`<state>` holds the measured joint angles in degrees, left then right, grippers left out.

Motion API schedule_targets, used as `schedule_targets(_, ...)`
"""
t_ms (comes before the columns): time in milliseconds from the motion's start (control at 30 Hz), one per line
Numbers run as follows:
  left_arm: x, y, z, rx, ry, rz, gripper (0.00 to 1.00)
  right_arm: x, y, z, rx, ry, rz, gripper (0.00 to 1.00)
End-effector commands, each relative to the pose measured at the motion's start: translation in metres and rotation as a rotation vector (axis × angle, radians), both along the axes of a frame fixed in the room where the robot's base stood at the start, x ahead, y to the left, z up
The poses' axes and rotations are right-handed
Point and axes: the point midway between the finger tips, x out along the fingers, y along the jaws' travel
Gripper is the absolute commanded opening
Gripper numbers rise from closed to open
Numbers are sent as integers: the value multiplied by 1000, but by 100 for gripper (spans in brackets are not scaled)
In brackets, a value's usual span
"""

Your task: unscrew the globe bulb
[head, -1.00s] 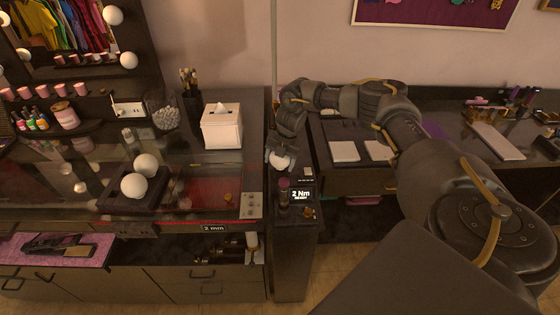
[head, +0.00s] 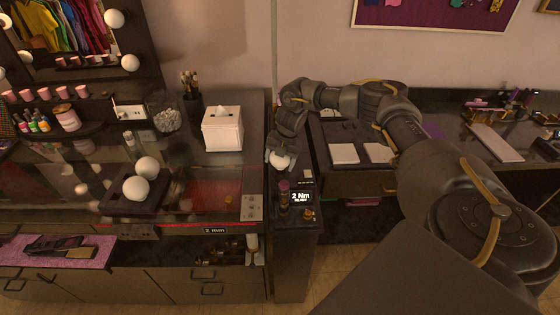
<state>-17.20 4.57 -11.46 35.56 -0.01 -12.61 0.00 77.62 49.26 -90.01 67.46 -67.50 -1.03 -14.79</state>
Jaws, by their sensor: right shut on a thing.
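A white globe bulb (head: 280,161) is between the fingers of my right gripper (head: 280,156), above the narrow dark pedestal between the two counters. The right gripper is shut on this bulb. The bulb's base is hidden, so I cannot tell whether it sits in a socket. A small display (head: 300,197) on the pedestal reads "2 Nm" with a smaller line below. Two more white globe bulbs rest on a dark tray (head: 113,200) on the left counter. Bulbs (head: 131,62) also line the mirror frame at upper left. My left gripper is not in view.
A white tissue box (head: 222,129), a brush holder and a glass jar (head: 166,117) stand on the left counter. White pads (head: 344,153) lie on the right counter, close to my right forearm. A label reading "2 mm" is on the left counter's front edge.

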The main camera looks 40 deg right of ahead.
Motion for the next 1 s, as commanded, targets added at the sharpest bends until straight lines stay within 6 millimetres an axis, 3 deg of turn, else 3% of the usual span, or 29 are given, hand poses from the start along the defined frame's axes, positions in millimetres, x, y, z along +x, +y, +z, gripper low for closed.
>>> schedule_targets(600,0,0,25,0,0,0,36,0,0,28,0,1,-1,44)
schedule_targets(933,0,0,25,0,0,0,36,0,0,28,0,1,-1,44)
schedule_targets(1000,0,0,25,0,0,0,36,0,0,28,0,0,-1,40)
